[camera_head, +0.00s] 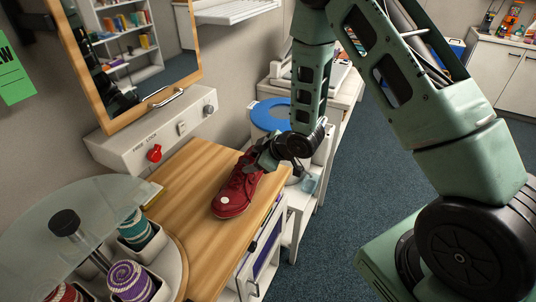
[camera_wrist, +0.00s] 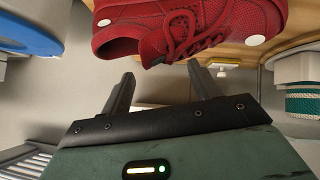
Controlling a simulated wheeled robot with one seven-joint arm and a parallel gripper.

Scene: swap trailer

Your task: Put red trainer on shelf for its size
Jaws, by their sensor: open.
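A red trainer (camera_head: 237,190) stands on a wooden counter (camera_head: 193,180), its toe towards the front left and its heel end by my gripper. My gripper (camera_head: 258,160) is at the heel end of the trainer, close to its opening. In the wrist view the trainer (camera_wrist: 190,27) fills the top, and my gripper's two fingers (camera_wrist: 160,75) are apart, with nothing held between them. The fingertips reach close to the trainer's collar and side; whether they touch it cannot be told. No shelf marked with a size can be made out.
A round carousel (camera_head: 100,205) with a glass top and cups of coloured rolls stands at the left. A wood-framed mirror (camera_head: 140,50) and a control box with a red knob (camera_head: 154,153) are behind the counter. Carpet at right is open.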

